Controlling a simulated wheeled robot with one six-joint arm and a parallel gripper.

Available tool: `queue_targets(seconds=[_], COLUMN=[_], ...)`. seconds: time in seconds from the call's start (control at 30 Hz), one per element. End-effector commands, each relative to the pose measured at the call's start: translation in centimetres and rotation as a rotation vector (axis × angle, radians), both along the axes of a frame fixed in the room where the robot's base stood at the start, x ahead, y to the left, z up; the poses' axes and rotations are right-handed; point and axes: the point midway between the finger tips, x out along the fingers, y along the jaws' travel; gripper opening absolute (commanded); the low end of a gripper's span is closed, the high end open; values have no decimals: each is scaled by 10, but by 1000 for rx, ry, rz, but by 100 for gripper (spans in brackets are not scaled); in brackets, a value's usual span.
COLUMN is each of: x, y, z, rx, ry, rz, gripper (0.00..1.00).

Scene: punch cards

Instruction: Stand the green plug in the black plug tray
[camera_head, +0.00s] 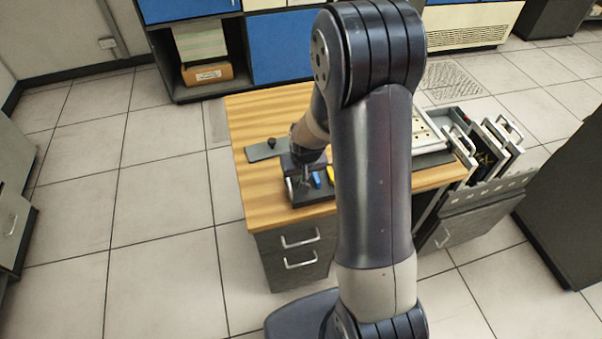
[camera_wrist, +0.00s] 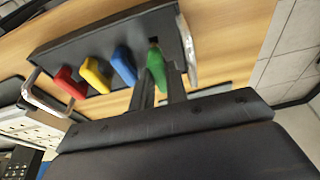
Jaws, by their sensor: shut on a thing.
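The black plug tray (camera_wrist: 75,45) lies on the wooden table. Red (camera_wrist: 70,82), yellow (camera_wrist: 96,75) and blue (camera_wrist: 124,65) plugs stand in a row in it. The green plug (camera_wrist: 157,68) is between my gripper's fingers (camera_wrist: 159,84), beside the blue plug at the row's end. My gripper is shut on it. I cannot tell whether its lower end is in the tray or just above it. In the head view, the blue plug (camera_head: 316,180) and yellow plug (camera_head: 331,172) show beside my arm. The green plug is hidden there.
A dark plate with a black knob (camera_head: 271,143) lies on the table (camera_head: 250,118) to the left. Bare wood is free at the back left.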

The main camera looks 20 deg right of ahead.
Motion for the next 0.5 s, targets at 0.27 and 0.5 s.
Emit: queue_targets(seconds=[0.27, 0.5], x=[0, 0], y=[0, 0], z=[0, -4], rx=[0, 0], ry=[0, 0], rz=[0, 0], gripper=[0, 0])
